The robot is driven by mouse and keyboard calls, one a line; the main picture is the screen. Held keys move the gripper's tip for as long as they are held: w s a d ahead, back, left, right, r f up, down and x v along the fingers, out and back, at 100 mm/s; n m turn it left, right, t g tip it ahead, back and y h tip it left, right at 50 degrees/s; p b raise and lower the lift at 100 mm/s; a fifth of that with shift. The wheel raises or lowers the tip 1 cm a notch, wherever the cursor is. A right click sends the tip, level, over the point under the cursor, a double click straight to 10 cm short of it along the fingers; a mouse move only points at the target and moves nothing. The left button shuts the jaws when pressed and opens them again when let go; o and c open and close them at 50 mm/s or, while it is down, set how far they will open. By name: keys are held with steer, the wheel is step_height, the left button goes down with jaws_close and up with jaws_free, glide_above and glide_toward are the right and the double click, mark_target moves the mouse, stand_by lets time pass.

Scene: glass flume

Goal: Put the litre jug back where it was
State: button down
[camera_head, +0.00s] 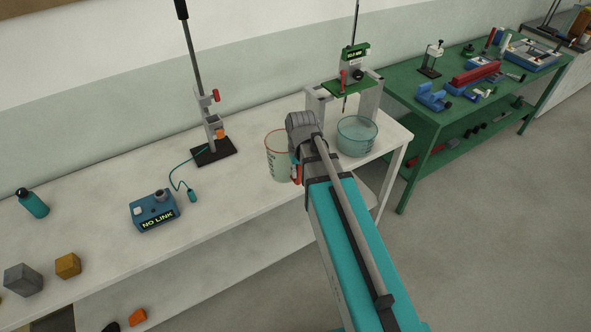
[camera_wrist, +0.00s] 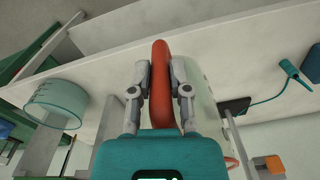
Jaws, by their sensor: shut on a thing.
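The litre jug (camera_head: 278,156) is clear with dark markings and an orange-red rim and handle. It is upright over the white bench (camera_head: 85,232), left of the glass bowl (camera_head: 357,137); I cannot tell whether its base touches the top. My gripper (camera_wrist: 160,88) is shut on the jug's red handle (camera_wrist: 161,62) in the wrist view, one finger on each side. The pale jug body (camera_wrist: 200,88) shows right of the fingers there. In the head view my wrist and arm hide the fingers and part of the jug's right side.
A depth-gauge stand (camera_head: 350,72) rises behind the bowl. A rod stand (camera_head: 212,150) on a black base and a blue "NO LINK" box (camera_head: 154,211) with a cable are to the left. A teal bottle (camera_head: 33,203) and blocks (camera_head: 67,265) lie further left. Bench space left of the jug is clear.

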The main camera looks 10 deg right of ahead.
steer(key=w+f+b, duration=0.1)
steer(key=w, duration=0.1)
steer(key=w+d+f+b, duration=0.1)
steer(key=w, duration=0.2)
steer(key=w+d+f+b, duration=0.1)
steer(key=w+f, duration=0.1)
steer(key=w, duration=0.1)
steer(key=shift+w+b, duration=0.15)
steer(key=shift+b, duration=0.15)
steer(key=shift+w+d+f+b, duration=0.2)
steer(key=shift+w+f+b, duration=0.65)
steer(key=shift+f+b, duration=0.3)
steer(key=shift+w+d+f+b, duration=0.15)
steer(key=shift+w+f+b, duration=0.7)
steer(key=shift+f+b, duration=0.3)
steer(key=f+b, duration=0.4)
steer(key=shift+w+d, duration=0.1)
steer(key=shift+w, duration=0.3)
steer(key=c, duration=0.6)
jaws_free()
